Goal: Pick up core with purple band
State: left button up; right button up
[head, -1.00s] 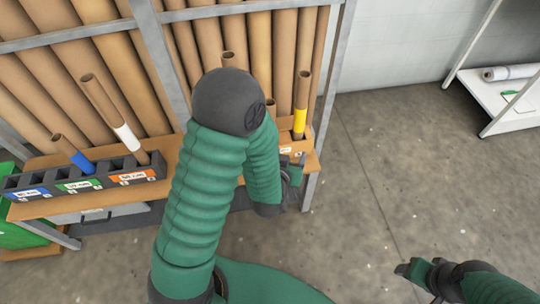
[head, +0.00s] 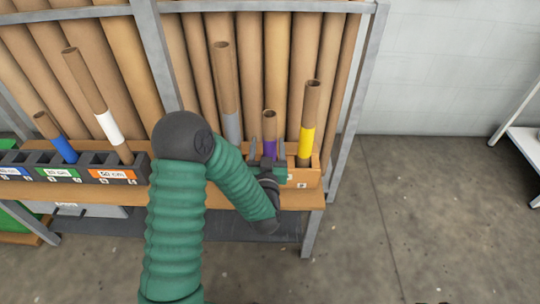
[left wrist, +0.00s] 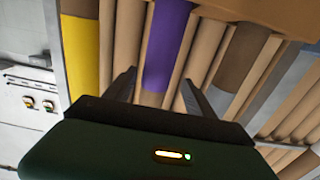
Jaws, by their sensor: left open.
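The core with the purple band (head: 269,125) stands upright in the orange holder (head: 312,177) at the right end of the wooden bench. Its purple band (left wrist: 166,45) shows in the left wrist view, ahead of and between the two fingers. My left gripper (head: 267,160) is open at the front of this core, with its fingers toward the band. In the left wrist view my left gripper (left wrist: 160,80) holds nothing; whether a finger touches the core I cannot tell. My arm hides part of the holder.
A yellow-banded core (head: 307,140) stands close on the right, and a grey-banded core (head: 227,80) on the left. A dark rack (head: 60,158) at the left holds blue- and white-banded cores. Large brown tubes (head: 275,60) line the back. Floor at right is clear.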

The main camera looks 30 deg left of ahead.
pick_arm(q)
jog(key=shift+w+a, duration=0.1)
jog(key=shift+w, duration=0.3)
jog(key=b+x, duration=0.1)
jog(key=x, duration=0.1)
jog(key=b+x, duration=0.1)
jog(key=x, duration=0.2)
jog(key=shift+r, duration=0.2)
jog(key=shift+c, duration=0.8)
grip_shut()
